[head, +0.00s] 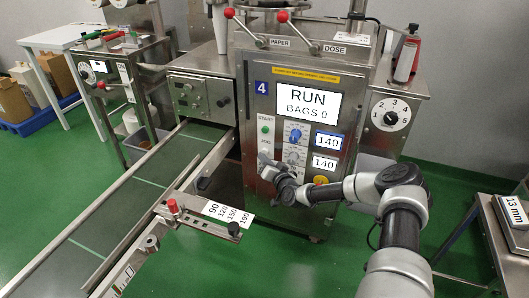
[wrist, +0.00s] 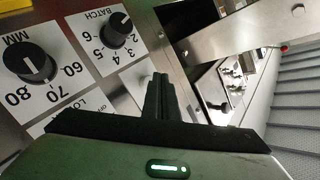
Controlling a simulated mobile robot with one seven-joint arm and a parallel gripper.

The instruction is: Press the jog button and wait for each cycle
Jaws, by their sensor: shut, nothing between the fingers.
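The packing machine's front panel (head: 254,185) stands in the middle of the head view. Its display (head: 309,103) reads RUN, BAGS 0. A green button (head: 265,130) sits under the START label. The small JOG label is just below it, and the jog button itself does not show clearly; my gripper covers that part of the panel. My gripper (head: 264,158) is shut and empty at the panel's left column. In the wrist view my closed fingers (wrist: 160,85) point toward the panel beside the BATCH knob (wrist: 116,29). Whether the fingertips touch anything cannot be told.
Blue-capped and grey dials and two 140 readouts (head: 328,141) are right of the gripper. A conveyor (head: 120,205) runs out to the lower left, with a red-knobbed guide and number scale (head: 229,214). A side table (head: 503,225) stands at right. Green floor is open in front.

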